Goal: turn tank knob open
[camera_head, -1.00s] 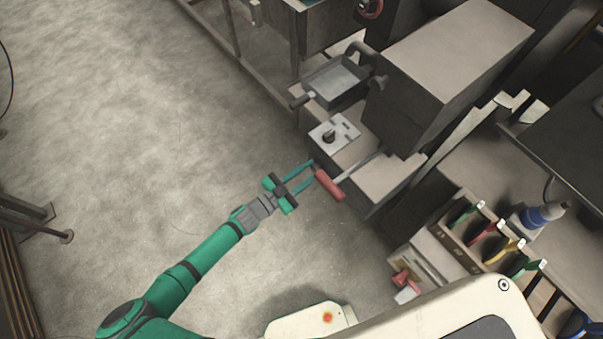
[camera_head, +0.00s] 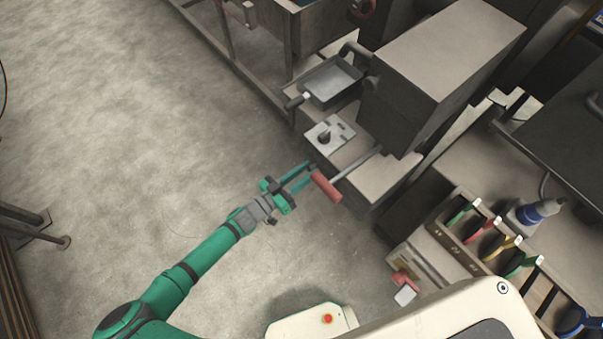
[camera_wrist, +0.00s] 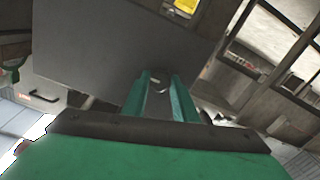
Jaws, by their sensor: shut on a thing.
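My gripper (camera_head: 313,171) is at the upper end of a red handle (camera_head: 326,187), low beside the bench. Its two teal fingers are shut on that end as far as I can tell. A thin metal rod (camera_head: 357,163) runs from the handle toward the big grey box. In the wrist view the fingers (camera_wrist: 158,82) converge with a small grey piece between them; the red handle is not clear there. A red round knob (camera_head: 362,8) shows at the top edge beside an open-topped tank (camera_head: 308,24), well apart from my gripper. I cannot tell its setting.
The big grey box (camera_head: 440,62) stands on the bench. A metal pan (camera_head: 332,80) and a plate with a small knob (camera_head: 330,134) lie left of it. Several coloured-handled tools sit in a rack (camera_head: 450,237) at right. The floor (camera_head: 130,120) at left is clear.

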